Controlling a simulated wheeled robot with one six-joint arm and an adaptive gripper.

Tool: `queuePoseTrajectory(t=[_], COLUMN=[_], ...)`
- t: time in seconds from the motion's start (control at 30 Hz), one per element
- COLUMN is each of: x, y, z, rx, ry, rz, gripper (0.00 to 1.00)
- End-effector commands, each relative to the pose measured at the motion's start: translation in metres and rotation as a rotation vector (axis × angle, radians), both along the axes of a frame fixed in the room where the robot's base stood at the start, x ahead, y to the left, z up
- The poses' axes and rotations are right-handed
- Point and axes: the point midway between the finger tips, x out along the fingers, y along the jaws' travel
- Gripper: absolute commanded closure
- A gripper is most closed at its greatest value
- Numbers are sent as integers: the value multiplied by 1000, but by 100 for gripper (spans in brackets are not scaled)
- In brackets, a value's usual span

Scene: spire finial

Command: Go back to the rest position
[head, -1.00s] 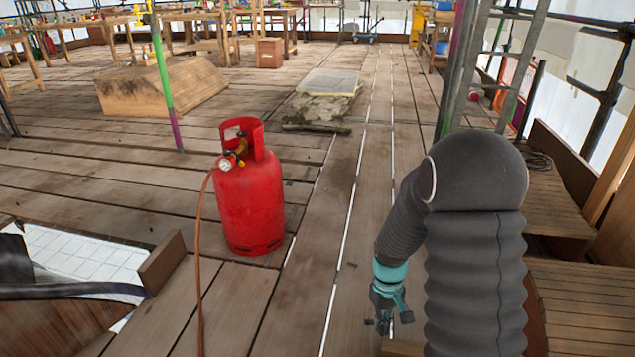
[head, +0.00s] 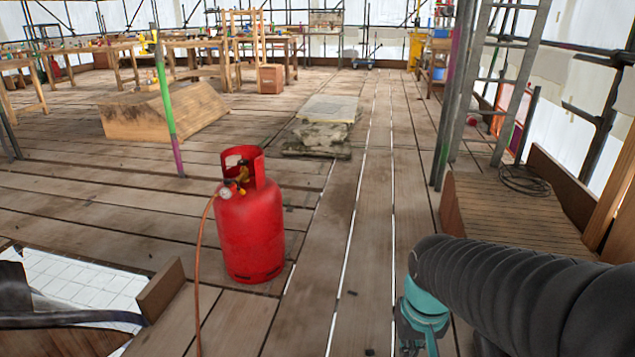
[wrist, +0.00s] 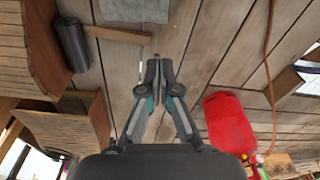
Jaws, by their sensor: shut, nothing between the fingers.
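My gripper shows in the wrist view (wrist: 157,75), its two fingers together with nothing between them, above the wooden deck boards. In the head view only its teal upper part (head: 424,318) shows at the lower right, below my grey sleeved arm; the fingertips are cut off or hidden there. A red gas cylinder (head: 250,225) with a brown hose stands upright on the boards, left of my arm and apart from it. It also shows in the wrist view (wrist: 228,122).
A ladder and scaffold poles (head: 460,95) stand at the right, near a low slatted wooden platform (head: 510,215). A grey slab stack (head: 320,125) and a wooden block (head: 165,110) lie farther off. An opening with white tiles (head: 80,285) is at lower left. The middle boards are clear.

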Motion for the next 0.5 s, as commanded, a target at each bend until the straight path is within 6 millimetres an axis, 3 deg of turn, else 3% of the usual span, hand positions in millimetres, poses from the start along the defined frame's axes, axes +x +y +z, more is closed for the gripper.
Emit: queuePoseTrajectory(t=[0.5], x=[-51], y=[1], z=[82], rx=[-1], ry=[-303], rz=[4], gripper=[100])
